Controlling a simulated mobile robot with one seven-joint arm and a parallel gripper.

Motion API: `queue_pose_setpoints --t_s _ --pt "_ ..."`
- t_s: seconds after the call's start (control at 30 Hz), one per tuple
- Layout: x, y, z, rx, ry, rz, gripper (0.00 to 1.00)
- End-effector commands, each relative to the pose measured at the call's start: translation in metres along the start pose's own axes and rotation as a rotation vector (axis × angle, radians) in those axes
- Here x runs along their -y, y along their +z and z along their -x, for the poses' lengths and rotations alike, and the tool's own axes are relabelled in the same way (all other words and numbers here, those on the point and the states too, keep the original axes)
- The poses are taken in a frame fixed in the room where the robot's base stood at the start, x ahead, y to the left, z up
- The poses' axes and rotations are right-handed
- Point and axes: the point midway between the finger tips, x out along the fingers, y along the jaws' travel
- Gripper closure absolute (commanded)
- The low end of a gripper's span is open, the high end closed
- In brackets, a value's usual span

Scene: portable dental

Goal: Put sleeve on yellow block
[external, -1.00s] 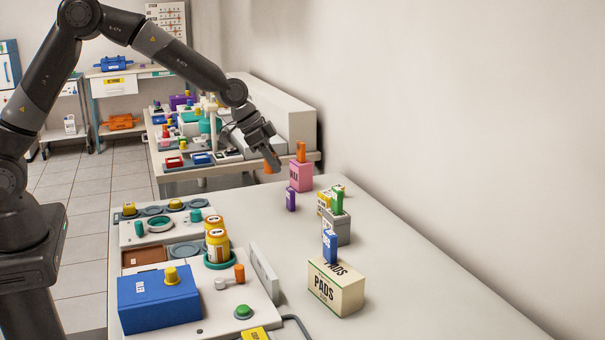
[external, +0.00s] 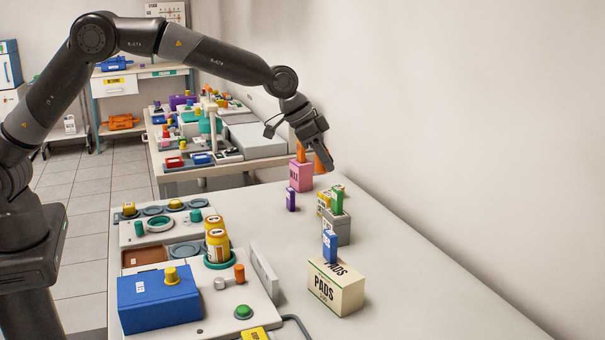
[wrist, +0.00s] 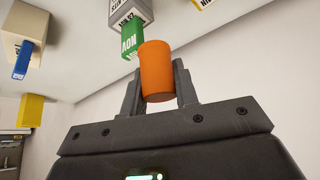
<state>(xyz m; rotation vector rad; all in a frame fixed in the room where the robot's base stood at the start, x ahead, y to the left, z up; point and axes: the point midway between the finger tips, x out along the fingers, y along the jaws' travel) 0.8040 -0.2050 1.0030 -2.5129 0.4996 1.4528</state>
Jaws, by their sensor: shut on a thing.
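My gripper (external: 323,153) is shut on an orange cylindrical sleeve (external: 320,163), held above the table near the wall, just right of the pink box. In the wrist view the sleeve (wrist: 157,70) sits tilted between the two fingers of my gripper (wrist: 157,88). A small yellow block (external: 323,203) stands on the table beside a grey box, nearer the camera than the gripper. The sleeve is apart from it. In the wrist view a yellow block (wrist: 30,110) shows at the left; I cannot tell whether it is the same one.
A pink box (external: 301,179) with an orange block on top stands beside the gripper. A purple block (external: 291,200), a grey box (external: 336,230) carrying a green block (external: 337,202), and a PADS box (external: 336,289) with a blue block (external: 330,246) stand nearby. The right tabletop is clear.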

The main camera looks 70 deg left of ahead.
Motion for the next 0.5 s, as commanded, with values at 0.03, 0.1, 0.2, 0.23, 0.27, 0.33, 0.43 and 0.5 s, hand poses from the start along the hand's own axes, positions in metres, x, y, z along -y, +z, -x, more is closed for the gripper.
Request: queue_pose_setpoints --t_s 0.03,0.1,0.2,0.23,0.27,0.33,0.43,0.5 --pt "0.014 0.002 -0.010 0.003 -0.002 0.007 0.93" --pt "0.029 0.003 -0.021 0.003 -0.002 0.006 0.93" --pt "0.051 0.004 -0.036 0.002 -0.001 0.005 0.93" --pt "0.057 0.004 -0.040 0.002 -0.001 0.004 0.93" --pt "0.062 0.004 -0.044 0.002 -0.001 0.004 0.93" --pt "0.074 0.004 -0.052 0.002 0.000 0.004 0.93" --pt "0.084 0.004 -0.059 0.001 0.001 0.002 0.93" --pt "0.087 0.005 -0.062 0.001 0.001 0.001 0.93"
